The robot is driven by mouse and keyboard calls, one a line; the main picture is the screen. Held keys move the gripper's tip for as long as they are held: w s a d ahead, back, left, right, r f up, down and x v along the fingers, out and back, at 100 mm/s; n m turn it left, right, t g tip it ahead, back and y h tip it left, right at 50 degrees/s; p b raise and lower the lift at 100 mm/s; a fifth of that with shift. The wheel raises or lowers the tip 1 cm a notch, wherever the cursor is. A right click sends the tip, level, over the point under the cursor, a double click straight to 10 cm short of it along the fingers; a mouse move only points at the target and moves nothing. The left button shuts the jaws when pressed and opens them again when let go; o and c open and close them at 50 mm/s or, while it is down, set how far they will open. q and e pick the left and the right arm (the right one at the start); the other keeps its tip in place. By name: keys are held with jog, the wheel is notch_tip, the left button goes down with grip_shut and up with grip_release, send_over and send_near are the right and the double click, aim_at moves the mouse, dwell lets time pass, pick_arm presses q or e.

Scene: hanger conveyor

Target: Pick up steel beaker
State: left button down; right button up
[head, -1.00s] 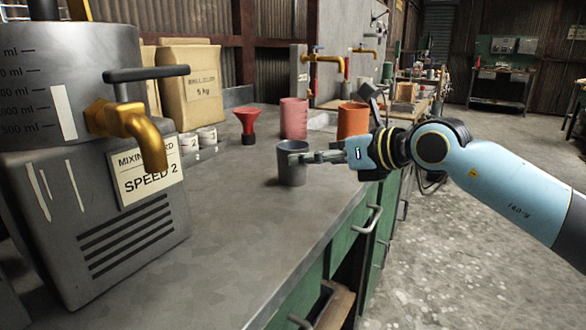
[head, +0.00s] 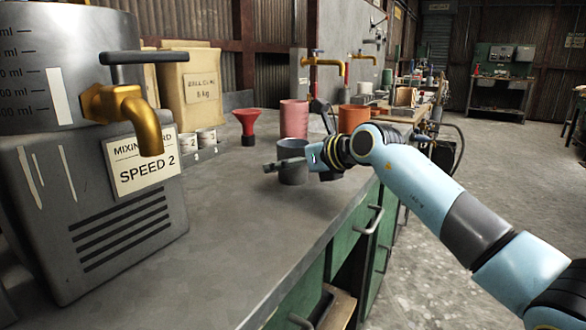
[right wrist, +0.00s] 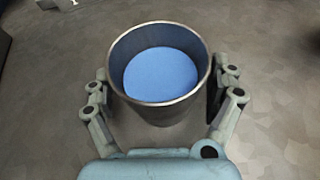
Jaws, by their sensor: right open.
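The steel beaker (head: 292,172) is a dark grey cup standing upright on the grey workbench top (head: 235,215) in the head view. In the right wrist view the beaker (right wrist: 118,57) is seen from above, with a round blue area inside it. My right gripper (head: 287,168) is open around the beaker, its fingers on either side. In the right wrist view the fingers of my right gripper (right wrist: 160,100) flank the beaker, with a gap at the left; contact at the right cannot be told. My left gripper is not in view.
A grey mixing machine (head: 95,215) with a brass tap (head: 137,118) fills the left. Behind the beaker stand a red funnel (head: 248,128), a pink container (head: 294,118) and an orange container (head: 353,118). The bench front is clear.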

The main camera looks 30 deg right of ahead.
jog(key=shift+c, duration=0.5)
jog(key=c, duration=1.3)
jog(key=shift+c, duration=0.6)
jog(key=shift+r, duration=0.15)
